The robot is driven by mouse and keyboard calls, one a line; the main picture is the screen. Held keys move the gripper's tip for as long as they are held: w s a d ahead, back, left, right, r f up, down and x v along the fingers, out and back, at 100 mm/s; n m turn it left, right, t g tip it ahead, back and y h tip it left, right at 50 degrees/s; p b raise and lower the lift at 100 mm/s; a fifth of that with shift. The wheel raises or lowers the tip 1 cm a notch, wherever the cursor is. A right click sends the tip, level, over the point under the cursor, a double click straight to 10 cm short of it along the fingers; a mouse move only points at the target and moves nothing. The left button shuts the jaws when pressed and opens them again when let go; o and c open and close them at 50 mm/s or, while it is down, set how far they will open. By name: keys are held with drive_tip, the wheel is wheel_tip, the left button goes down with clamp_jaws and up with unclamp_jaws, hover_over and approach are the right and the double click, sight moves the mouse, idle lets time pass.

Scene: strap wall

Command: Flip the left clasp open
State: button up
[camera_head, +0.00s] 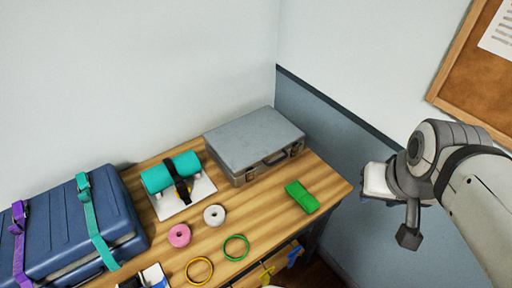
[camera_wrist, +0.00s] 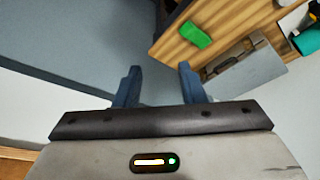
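A grey hard case (camera_head: 252,137) lies shut on the wooden table, its handle side facing the front right. A small left clasp (camera_head: 250,176) shows on that side, left of the dark handle (camera_head: 275,159); it is too small to tell its exact position. The case also shows in the wrist view (camera_wrist: 252,76), at the right. My gripper's two blue-grey fingers (camera_wrist: 160,85) are apart with nothing between them. In the head view, my arm is at the right, well away from the case; the fingertips are not clear there.
A green block (camera_head: 302,197) lies on the table (camera_head: 326,183) in front of the case. Rolls of tape, rings, a teal roll (camera_head: 171,172) and a strapped blue suitcase (camera_head: 70,228) stand to the left. A corkboard (camera_head: 478,75) hangs at the right.

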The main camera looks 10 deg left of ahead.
drive_tip(key=shift+w+d+r, duration=0.1)
drive_tip(key=shift+w+d, duration=0.05)
drive_tip(key=shift+w, duration=0.2)
drive_tip(key=shift+s, duration=0.1)
